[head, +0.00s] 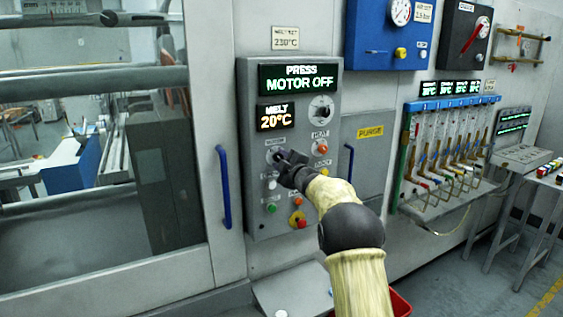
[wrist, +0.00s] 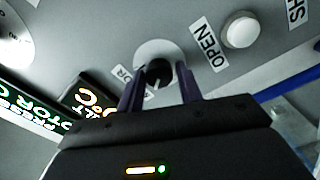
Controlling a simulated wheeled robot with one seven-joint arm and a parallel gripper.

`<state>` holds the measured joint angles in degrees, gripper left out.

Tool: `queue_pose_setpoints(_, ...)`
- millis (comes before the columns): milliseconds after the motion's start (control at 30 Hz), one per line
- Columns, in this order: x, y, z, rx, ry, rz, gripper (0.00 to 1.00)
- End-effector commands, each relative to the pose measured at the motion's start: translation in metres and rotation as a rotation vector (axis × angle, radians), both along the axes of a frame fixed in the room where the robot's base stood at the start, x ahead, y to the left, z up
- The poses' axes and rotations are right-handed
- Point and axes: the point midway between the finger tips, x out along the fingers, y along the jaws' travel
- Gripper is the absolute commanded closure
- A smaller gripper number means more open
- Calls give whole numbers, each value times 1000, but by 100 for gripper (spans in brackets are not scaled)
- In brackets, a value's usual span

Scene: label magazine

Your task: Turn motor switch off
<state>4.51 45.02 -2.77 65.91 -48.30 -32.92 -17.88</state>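The motor switch is a dark round knob on a pale disc (head: 271,154) on the grey control panel (head: 328,203). In the wrist view the knob (wrist: 158,72) shows between the tips of my two dark fingers, with a gap on each side. My gripper (head: 283,157) is at the knob, open and holding nothing. I cannot tell how far the fingertips reach around the knob. The label by it is partly hidden by a finger in the wrist view. The green display (head: 299,78) reads "PRESS MOTOR OFF".
Close by are a white button (head: 272,184) and a green button (head: 271,208). A blue door handle (head: 223,187) stands out at the left.

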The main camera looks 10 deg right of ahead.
Motion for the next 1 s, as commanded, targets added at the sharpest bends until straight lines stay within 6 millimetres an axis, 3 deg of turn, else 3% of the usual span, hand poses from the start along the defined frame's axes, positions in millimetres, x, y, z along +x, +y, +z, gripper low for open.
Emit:
queue_pose_setpoints(67, 0, 0, 0, 1, 1, 0, 48)
queue_pose_setpoints(567, -9, -4, -1, 1, -1, -2, 48)
queue_pose_setpoints(1000, -68, -22, -4, 3, 0, -2, 48)
